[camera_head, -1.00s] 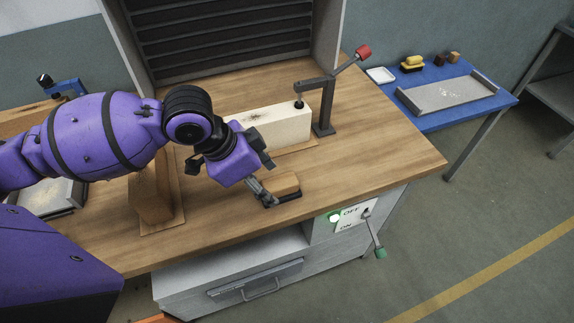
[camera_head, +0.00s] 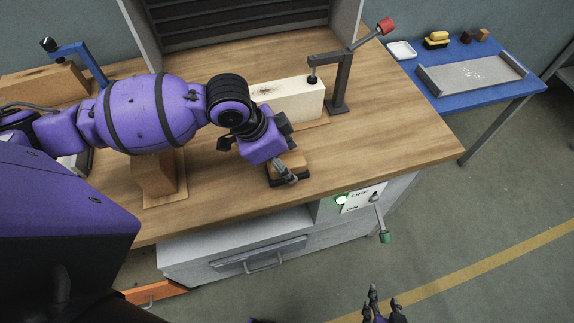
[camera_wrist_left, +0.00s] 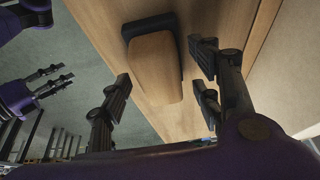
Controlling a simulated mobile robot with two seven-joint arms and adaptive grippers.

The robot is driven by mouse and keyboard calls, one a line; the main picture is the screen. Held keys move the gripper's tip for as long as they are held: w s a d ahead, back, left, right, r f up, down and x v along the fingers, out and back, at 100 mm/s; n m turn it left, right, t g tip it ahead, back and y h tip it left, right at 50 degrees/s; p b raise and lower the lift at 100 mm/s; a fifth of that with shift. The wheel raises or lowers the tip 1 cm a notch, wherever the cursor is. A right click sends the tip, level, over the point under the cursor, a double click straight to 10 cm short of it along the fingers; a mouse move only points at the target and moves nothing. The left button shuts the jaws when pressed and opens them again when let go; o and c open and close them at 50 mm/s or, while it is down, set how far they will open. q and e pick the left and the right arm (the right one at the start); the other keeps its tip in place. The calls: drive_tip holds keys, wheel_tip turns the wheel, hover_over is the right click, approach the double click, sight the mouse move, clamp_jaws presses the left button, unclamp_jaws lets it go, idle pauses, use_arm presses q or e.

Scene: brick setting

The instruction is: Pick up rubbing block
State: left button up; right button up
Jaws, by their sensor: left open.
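The rubbing block (camera_head: 293,162), with a tan wooden top and a black base, lies on the workbench (camera_head: 400,150) near its front edge. It also shows in the left wrist view (camera_wrist_left: 155,65). My left gripper (camera_head: 285,153) is open above the block, its fingers partly hiding it. In the left wrist view the fingers of my left gripper (camera_wrist_left: 160,72) stand on either side of the block, with gaps and no clear contact. My right gripper (camera_head: 384,298) is empty at the bottom edge, its fingers apart, away from the bench.
A pale block (camera_head: 290,98) stands under a clamp (camera_head: 340,82) with a red knob, behind the rubbing block. A brown block (camera_head: 155,177) stands to the left. A switch panel (camera_head: 362,199) with a lever is on the bench front. The bench's right part is clear.

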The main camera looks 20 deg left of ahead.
use_arm(q)
drive_tip(key=c, duration=1.4)
clamp_jaws()
use_arm(e)
drive_tip(key=shift+s+d+f, duration=0.15)
drive_tip(key=shift+s+d, duration=0.15)
drive_tip(key=shift+s, duration=0.2)
use_arm(q)
drive_tip(key=shift+r, duration=0.1)
